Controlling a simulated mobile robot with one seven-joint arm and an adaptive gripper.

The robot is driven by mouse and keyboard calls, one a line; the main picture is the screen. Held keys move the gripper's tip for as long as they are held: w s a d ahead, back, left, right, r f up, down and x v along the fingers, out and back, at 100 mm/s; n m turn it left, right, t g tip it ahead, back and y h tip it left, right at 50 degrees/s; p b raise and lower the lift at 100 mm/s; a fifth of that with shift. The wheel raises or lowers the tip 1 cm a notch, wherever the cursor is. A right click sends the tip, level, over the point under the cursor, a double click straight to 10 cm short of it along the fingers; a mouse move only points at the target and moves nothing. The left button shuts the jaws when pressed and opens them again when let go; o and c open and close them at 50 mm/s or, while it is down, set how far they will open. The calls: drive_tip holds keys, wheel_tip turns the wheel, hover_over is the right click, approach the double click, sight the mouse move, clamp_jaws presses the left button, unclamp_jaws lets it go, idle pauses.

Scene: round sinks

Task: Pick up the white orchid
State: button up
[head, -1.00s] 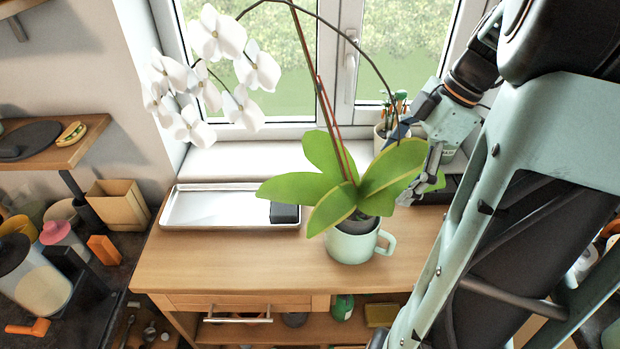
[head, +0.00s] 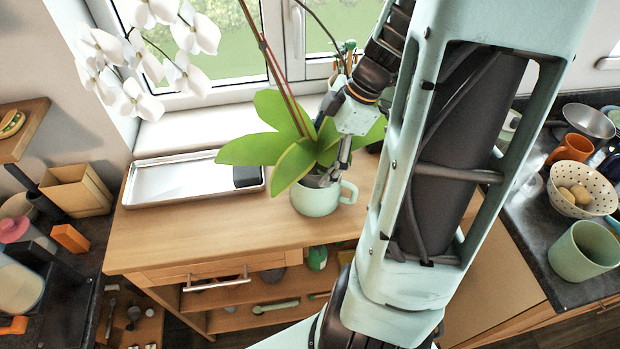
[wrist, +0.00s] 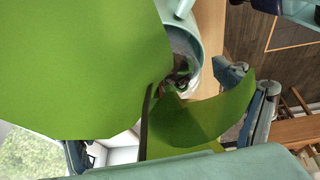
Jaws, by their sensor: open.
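The white orchid has white blossoms at the upper left, a tall stem and broad green leaves (head: 262,150). It stands upright in a pale mint mug (head: 316,204) with a handle on its right, on the wooden cabinet top. My gripper (head: 330,178) is open at the right side of the plant, among the leaves and just above the mug's rim. In the wrist view, large leaves (wrist: 75,65) fill much of the picture and the mug's rim (wrist: 198,50) shows behind them. My fingers (wrist: 165,115) show apart on both sides of the leaves; contact cannot be told.
A metal tray (head: 160,188) with a dark block (head: 247,177) lies left of the mug. The window is close behind. A counter at the right holds a spotted bowl (head: 565,205) and a green cup (head: 584,252). The front of the cabinet top is clear.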

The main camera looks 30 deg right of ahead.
drive_tip(key=shift+c, duration=0.5)
drive_tip(key=c, duration=2)
